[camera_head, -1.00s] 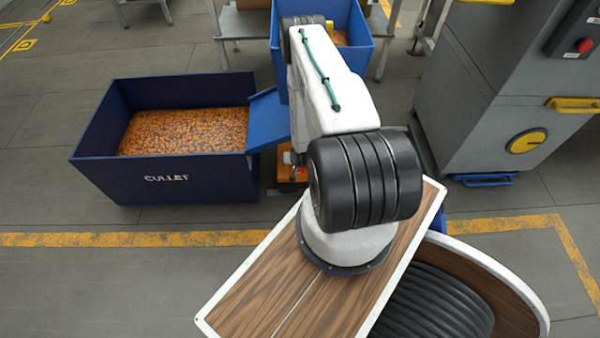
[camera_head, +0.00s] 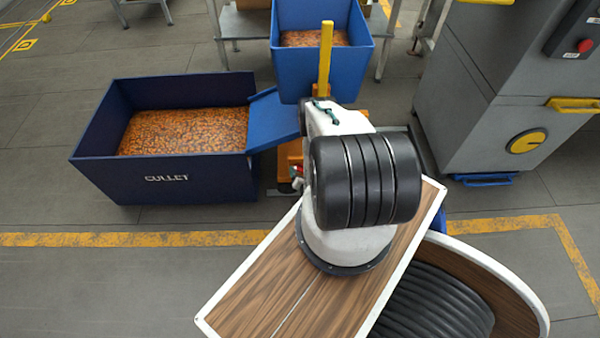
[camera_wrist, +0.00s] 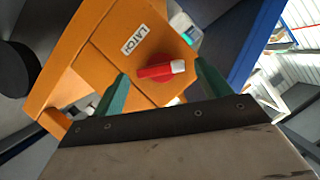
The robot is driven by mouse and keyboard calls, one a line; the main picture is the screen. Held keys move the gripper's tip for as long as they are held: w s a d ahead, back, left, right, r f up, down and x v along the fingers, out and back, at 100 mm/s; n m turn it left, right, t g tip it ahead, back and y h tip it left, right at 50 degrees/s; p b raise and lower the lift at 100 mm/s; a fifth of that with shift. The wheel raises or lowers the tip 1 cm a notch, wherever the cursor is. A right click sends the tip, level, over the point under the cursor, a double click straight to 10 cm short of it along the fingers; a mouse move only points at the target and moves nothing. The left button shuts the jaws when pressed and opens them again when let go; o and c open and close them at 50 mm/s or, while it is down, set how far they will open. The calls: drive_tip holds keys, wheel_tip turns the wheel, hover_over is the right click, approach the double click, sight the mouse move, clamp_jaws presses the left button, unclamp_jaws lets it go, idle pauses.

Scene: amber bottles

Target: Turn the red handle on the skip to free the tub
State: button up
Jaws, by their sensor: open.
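The red handle (camera_wrist: 154,72) shows in the wrist view as a short bar with a white end on a round red hub. It sits on an orange housing (camera_wrist: 95,62) marked LATCH. My gripper (camera_wrist: 161,68) is open, with one green finger on each side of the handle; I cannot tell whether either touches it.
A dark blue skip marked CULLET (camera_head: 165,180), full of amber pieces, stands on the left. A blue chute (camera_head: 275,120) slopes at its right side. A grey machine (camera_head: 480,110) stands on the right. The floor at the front left (camera_head: 110,285) is clear.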

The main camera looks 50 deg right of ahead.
drive_tip(key=shift+x, duration=0.8)
drive_tip(key=c, duration=1)
drive_tip(key=shift+n, duration=0.3)
drive_tip(key=shift+w+a+n+g+h, duration=0.1)
drive_tip(key=shift+n+g+h, duration=0.2)
drive_tip(key=shift+n+g, duration=0.5)
drive_tip(key=shift+n+g+h, duration=0.5)
drive_tip(key=shift+n+h, duration=0.1)
drive_tip(key=shift+n, duration=0.5)
